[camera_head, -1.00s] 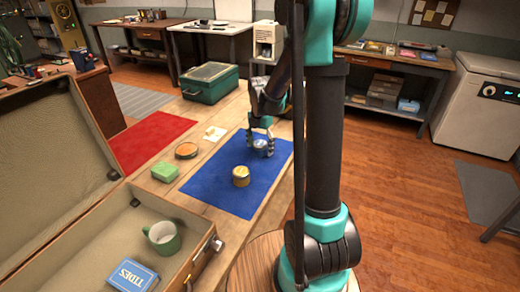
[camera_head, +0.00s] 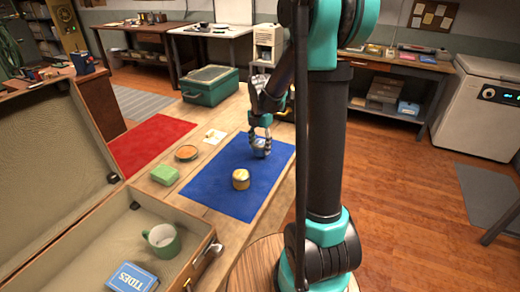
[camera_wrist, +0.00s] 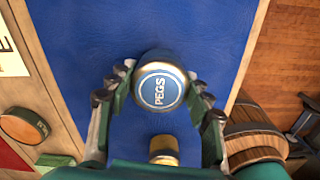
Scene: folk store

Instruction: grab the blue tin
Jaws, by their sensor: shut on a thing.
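The blue tin (camera_wrist: 161,88) has a round blue lid marked PEGS and a pale metal rim in the wrist view. It is upright, over the blue mat (camera_wrist: 90,25). In the head view the tin (camera_head: 259,153) is small and partly covered by the fingers. My gripper (camera_head: 261,147) points down over the mat and is shut on the tin, with a finger on each side. The fingers also show around it in the wrist view (camera_wrist: 160,97). Whether the tin's base touches the mat cannot be told.
A yellow-gold tin (camera_head: 241,179) stands on the mat nearby. A green block (camera_head: 165,174) and an orange-topped round tin (camera_head: 187,152) lie left of it. An open case (camera_head: 120,226) holds a green mug (camera_head: 162,240) and a TIDES box (camera_head: 132,277). A green toolbox (camera_head: 211,85) stands behind.

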